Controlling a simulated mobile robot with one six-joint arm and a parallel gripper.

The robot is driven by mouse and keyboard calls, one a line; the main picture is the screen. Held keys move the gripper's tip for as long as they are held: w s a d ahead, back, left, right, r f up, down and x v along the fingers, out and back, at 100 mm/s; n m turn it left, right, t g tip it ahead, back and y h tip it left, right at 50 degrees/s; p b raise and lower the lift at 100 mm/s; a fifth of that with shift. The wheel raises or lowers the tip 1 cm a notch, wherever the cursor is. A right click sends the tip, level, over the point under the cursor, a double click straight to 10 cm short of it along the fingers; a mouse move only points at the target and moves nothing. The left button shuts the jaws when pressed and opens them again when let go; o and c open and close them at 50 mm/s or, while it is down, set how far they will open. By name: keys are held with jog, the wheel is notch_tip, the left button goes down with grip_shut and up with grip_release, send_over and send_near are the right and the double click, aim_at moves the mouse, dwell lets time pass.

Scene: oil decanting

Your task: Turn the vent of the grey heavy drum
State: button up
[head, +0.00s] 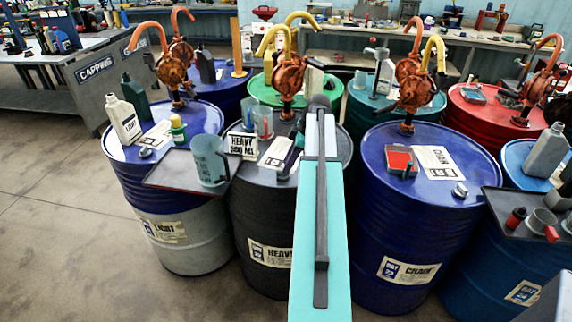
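The grey heavy drum (262,212) stands in the front row, centre-left, with a "HEAVY" label (270,253) on its side. A red rotary pump (289,78) with a yellow spout rises from the back of its lid. A small dark knob (283,174), possibly the vent, shows at the lid's front edge; its turn position is too small to tell. A "HEAVY 500 ML" sign (242,145) and a white paper are on the lid. My turquoise arm link covers the right part of the drum and lid. My gripper does not show.
A blue drum labelled light (165,195) stands left, a blue drum labelled chain (425,230) right. A tray (165,178) with a clear jug (210,160) juts out at the front left of the drum. More drums with pumps stand behind. The floor at lower left is clear.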

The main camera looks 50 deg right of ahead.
jog(key=shift+x, duration=0.9)
grip_shut()
jog(key=shift+m, duration=0.3)
jog(key=m, duration=0.1)
jog(key=m+h+b, duration=0.1)
jog(key=m, duration=0.1)
jog(key=shift+s+a+t, duration=0.15)
jog(key=shift+a+t, duration=0.1)
jog(key=shift+t, duration=0.05)
jog(key=m, duration=0.1)
jog(key=m+h+b, duration=0.1)
jog(key=m, duration=0.1)
jog(key=m+h, duration=0.1)
jog(key=m, duration=0.1)
jog(key=shift+a, duration=0.25)
jog(key=m+h, duration=0.1)
jog(key=m, duration=0.1)
jog(key=m+h, duration=0.1)
jog(key=m, duration=0.1)
jog(key=shift+a, duration=0.2)
jog(key=shift+w+a+m+g+h, duration=0.1)
jog(key=shift+m+g+h, duration=0.25)
jog(key=shift+m, duration=1)
jog(key=shift+w+a+m+g+h, duration=0.2)
jog(key=shift+m+h, duration=0.25)
jog(key=shift+m, duration=0.9)
jog(key=shift+d, duration=0.2)
